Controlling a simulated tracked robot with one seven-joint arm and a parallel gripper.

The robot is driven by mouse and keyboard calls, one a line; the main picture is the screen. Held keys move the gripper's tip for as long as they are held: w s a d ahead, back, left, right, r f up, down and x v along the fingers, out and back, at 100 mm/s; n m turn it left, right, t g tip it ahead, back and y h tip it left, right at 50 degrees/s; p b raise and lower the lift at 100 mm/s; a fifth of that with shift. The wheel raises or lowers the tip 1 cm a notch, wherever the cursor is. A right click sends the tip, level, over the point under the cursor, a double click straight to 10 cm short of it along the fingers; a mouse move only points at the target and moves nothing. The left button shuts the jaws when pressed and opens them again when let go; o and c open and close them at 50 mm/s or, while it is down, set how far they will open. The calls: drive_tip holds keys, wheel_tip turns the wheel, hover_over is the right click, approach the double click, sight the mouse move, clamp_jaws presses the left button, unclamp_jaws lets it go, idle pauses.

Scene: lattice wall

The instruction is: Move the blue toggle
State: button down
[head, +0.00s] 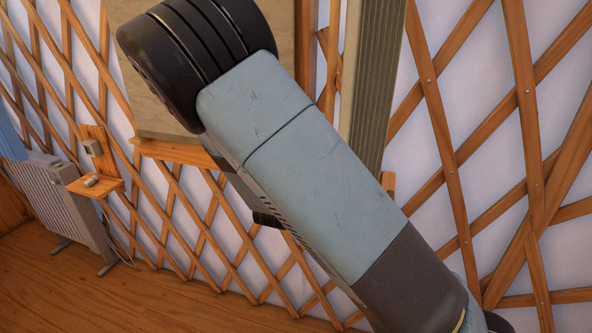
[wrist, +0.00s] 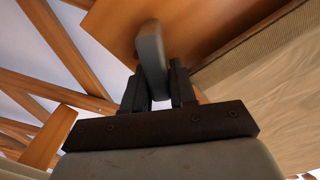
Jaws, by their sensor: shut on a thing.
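A grey, rounded toggle (wrist: 151,45) stands out from an orange-brown wooden board (wrist: 205,28) in the wrist view. No clearly blue toggle shows; this one looks grey, perhaps bluish. My gripper (wrist: 154,80) has its two dark fingers on either side of the toggle's near end and is shut on it. The toggle's far end meets the board, but how it is fixed there cannot be made out. In the head view my arm covers the middle of the picture and hides the toggle.
A pale panel (head: 165,80) and a ribbed post (head: 375,90) stand close behind my arm. Wooden lattice (head: 435,110) covers the wall. A small shelf (head: 95,186) and a white radiator (head: 60,205) are at left. The wooden floor (head: 130,295) at lower left is clear.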

drive_tip(key=m, duration=0.6)
drive_tip(key=shift+a+r, duration=0.1)
drive_tip(key=shift+a, duration=0.05)
drive_tip(key=m, duration=0.5)
drive_tip(key=shift+m, duration=0.4)
drive_tip(key=c, duration=1)
unclamp_jaws()
drive_tip(key=shift+s, duration=0.1)
